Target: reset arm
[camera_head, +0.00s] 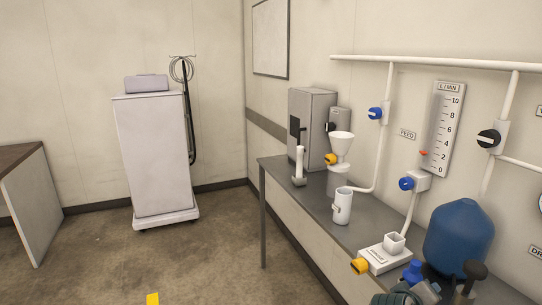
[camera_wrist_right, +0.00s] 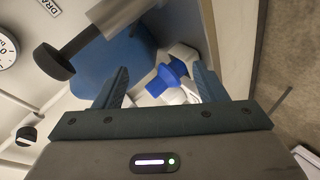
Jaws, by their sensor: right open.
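My right gripper (camera_wrist_right: 162,82) is open in the right wrist view, its two dark fingers apart with nothing gripped between them. A blue valve handle (camera_wrist_right: 166,82) on a white body shows in the gap between the fingers; how far beyond the fingertips it lies is hard to tell. In the head view a dark teal part at the bottom edge looks like my right gripper (camera_head: 398,296), mostly cut off, beside the blue handle (camera_head: 414,272). My left gripper is not in view.
A blue tank (camera_head: 459,238) and a black-knobbed grey post (camera_head: 468,280) stand close by the right gripper.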

